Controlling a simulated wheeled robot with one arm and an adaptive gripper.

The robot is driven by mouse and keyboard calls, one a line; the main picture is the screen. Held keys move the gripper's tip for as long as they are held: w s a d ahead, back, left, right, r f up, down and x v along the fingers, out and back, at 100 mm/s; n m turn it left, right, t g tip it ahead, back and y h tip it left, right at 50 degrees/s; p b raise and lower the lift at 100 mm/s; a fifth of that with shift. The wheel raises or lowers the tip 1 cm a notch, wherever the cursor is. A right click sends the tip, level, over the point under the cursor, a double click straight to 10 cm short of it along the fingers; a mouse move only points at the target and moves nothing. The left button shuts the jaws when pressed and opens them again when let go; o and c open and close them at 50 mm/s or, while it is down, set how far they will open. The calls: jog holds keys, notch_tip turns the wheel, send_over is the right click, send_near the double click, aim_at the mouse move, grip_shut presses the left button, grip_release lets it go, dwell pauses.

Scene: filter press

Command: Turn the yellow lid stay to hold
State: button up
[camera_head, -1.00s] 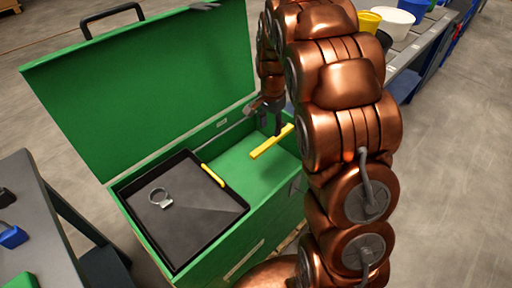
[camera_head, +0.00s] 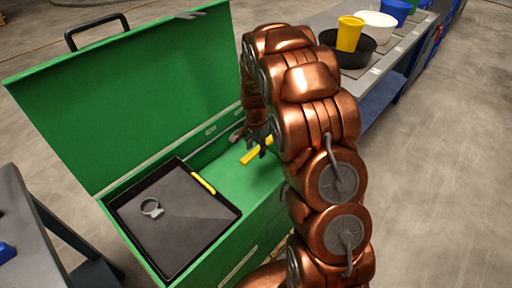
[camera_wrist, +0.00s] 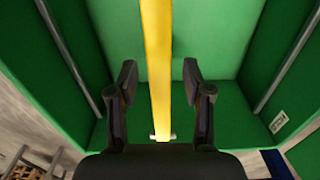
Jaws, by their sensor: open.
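The yellow lid stay (camera_head: 250,156) is a straight bar over the open right part of the green chest. My gripper (camera_head: 262,146) is at the stay, which it partly hides in the head view. In the wrist view the stay (camera_wrist: 157,60) runs from the top edge down between the two dark fingers of my gripper (camera_wrist: 161,80). The fingers are open, with a gap on each side of the bar. A small metal pin or bolt shows at the stay's lower end. The green lid (camera_head: 125,95) stands raised.
A black tray (camera_head: 150,250) with a grey ring-shaped item (camera_head: 151,208) and a yellow strip (camera_head: 203,183) fills the chest's left part. A bench (camera_head: 385,65) at right bears a yellow cup (camera_head: 349,33) and bowls. A dark table (camera_head: 40,235) stands at lower left.

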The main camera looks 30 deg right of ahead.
jog(key=shift+c, duration=0.2)
grip_shut()
dwell(0.3)
